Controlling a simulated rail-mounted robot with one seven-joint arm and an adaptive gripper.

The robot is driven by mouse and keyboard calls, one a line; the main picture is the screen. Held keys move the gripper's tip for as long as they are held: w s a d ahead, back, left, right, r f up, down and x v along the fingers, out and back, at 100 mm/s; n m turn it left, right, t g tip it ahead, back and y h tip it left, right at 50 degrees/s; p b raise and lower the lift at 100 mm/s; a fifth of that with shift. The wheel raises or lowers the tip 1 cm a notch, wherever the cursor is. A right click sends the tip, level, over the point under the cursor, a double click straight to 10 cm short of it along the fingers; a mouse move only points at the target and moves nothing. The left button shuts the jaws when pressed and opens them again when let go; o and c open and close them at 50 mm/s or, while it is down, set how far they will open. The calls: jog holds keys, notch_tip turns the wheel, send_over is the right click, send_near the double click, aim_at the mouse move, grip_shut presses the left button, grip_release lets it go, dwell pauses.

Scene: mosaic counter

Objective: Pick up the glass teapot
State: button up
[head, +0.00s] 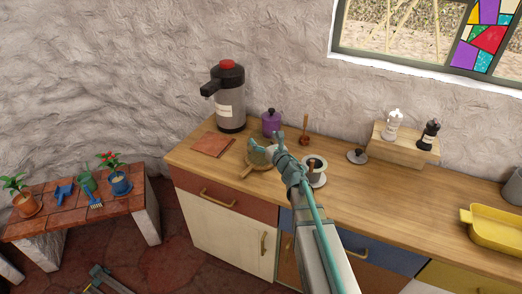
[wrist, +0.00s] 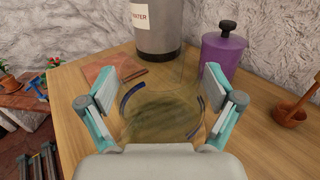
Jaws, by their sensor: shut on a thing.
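The glass teapot (wrist: 162,112) is see-through and faint, with a greenish-brown round body and dark blue curved parts at its sides. It fills the space between the two teal fingers of my gripper (wrist: 160,88) in the wrist view. My gripper is shut on the teapot. In the head view my gripper (head: 262,155) is low over the left part of the counter and hides most of the teapot. I cannot tell whether the teapot's base touches what is under it.
A large dispenser (head: 230,105) and a purple canister (head: 271,124) stand behind. A reddish square tile (head: 212,144) lies left. A dark cup on a saucer (head: 315,168) stands close right.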

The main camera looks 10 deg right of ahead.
jog(key=c, duration=0.5)
jog(key=shift+r, duration=0.1)
